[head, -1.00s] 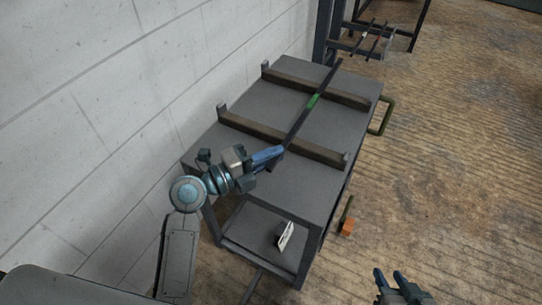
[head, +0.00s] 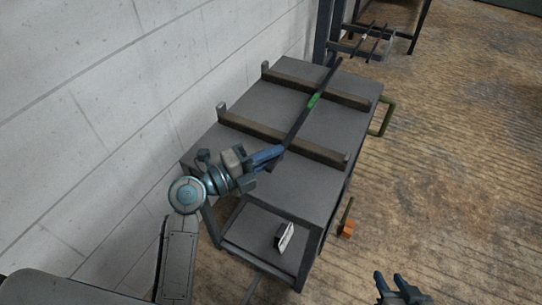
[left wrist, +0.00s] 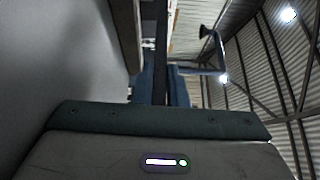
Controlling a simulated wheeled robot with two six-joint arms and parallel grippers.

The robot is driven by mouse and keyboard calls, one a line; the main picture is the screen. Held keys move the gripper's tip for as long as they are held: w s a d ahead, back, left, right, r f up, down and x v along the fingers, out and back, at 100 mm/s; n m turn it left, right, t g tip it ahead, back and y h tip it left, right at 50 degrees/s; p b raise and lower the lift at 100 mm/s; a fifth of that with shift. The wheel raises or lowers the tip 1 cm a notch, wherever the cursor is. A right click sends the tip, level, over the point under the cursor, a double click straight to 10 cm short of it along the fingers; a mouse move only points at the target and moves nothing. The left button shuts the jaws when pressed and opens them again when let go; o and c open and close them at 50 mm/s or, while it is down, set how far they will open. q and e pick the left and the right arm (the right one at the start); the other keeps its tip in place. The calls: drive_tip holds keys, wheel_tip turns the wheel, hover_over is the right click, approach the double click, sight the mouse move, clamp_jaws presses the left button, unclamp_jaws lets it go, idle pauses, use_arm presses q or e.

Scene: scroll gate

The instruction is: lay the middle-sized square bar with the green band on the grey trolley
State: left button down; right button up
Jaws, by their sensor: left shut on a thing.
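The dark square bar (head: 299,123) with the green band (head: 314,99) lies lengthwise over the grey trolley (head: 227,140), across its two raised crosspieces. I cannot tell whether it touches them or hangs just above. My left gripper (head: 281,150) is shut on the bar's near end, above the near part of the trolley top. In the left wrist view the bar (left wrist: 160,60) runs away between the two blue fingers. My right gripper (head: 388,276) is empty and open at the bottom right, its fingers apart, away from the trolley.
The crosspieces (head: 262,130) have upright stops at their left ends. A white wall (head: 120,90) runs along the left. A rack with several dark bars (head: 370,42) stands behind. An orange block (head: 347,229) is beside the trolley. The floor on the right is clear.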

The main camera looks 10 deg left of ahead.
use_arm(q)
drive_tip(key=shift+s+f+b, duration=0.2)
drive_tip(key=shift+f+b, duration=0.5)
drive_tip(key=shift+f, duration=0.65)
drive_tip(key=c, duration=1)
unclamp_jaws()
drive_tip(key=shift+f, duration=0.15)
drive_tip(key=shift+w+d+r+p, duration=0.15)
drive_tip(key=shift+r+p, duration=0.6)
drive_tip(key=shift+r, duration=0.75)
wheel_tip(320, 180, up, 8)
drive_tip(key=p, duration=0.3)
drive_tip(key=shift+w, duration=0.15)
drive_tip(key=shift+f, duration=0.1)
